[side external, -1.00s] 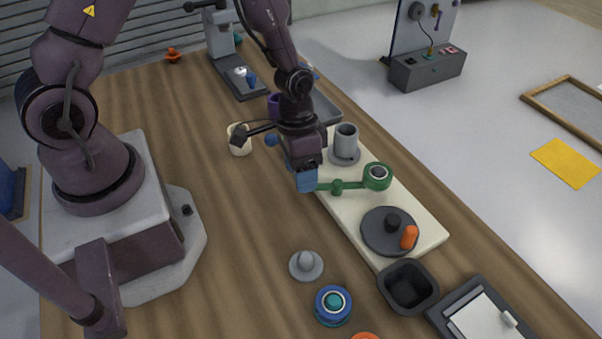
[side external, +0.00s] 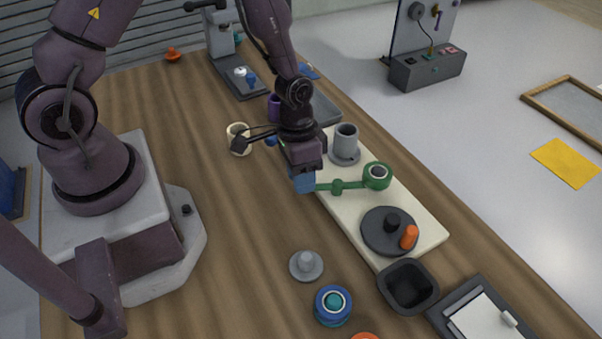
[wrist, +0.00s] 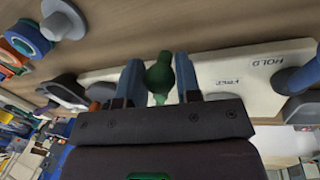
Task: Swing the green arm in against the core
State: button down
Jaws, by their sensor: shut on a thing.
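The green arm (side external: 350,185) lies across the cream board (side external: 410,215), with a green ring-shaped roller at its right end. Its left end runs to the blue fingers of my gripper (side external: 303,181), which hide it. In the wrist view, a green knob-like part of the arm (wrist: 159,72) sits between the two blue fingers of my gripper (wrist: 160,80). A grey upright cylinder (side external: 346,137), which may be the core, stands on a round base behind the green arm. The green roller is apart from it.
A dark disc (side external: 375,236) with a black hub and an orange peg sits at the board's near end. A black bin (side external: 407,286) stands beside it. A grey knobbed disc (side external: 306,266) and a blue roller (side external: 333,305) are on the table. The board carries "HOLD" and "FREE" lettering.

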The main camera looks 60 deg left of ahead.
jog(key=shift+s+d+n, duration=0.1)
jog(key=shift+n, duration=0.2)
jog(key=shift+s+d+n+t, duration=0.2)
jog(key=shift+d+n, duration=0.4)
jog(key=shift+n, duration=0.4)
jog(key=shift+s+d+n+t, duration=0.1)
jog(key=shift+d+n+t, duration=0.1)
jog(key=shift+d+n, duration=0.6)
jog(key=shift+w+d+n+t, duration=0.15)
jog(key=shift+d+n, duration=0.4)
jog(key=shift+n, duration=0.55)
jog(key=shift+w+d+n+t, duration=0.1)
jog(key=shift+d+n+t, duration=0.3)
jog(key=shift+n, duration=0.7)
jog(key=shift+d+n, duration=0.25)
jog(key=shift+n, duration=0.05)
jog(key=c, duration=0.8)
grip_release()
jog(key=shift+r, duration=0.1)
jog(key=v, duration=1.2)
jog(key=shift+w+d+r, duration=0.1)
jog(key=shift+r, duration=0.35)
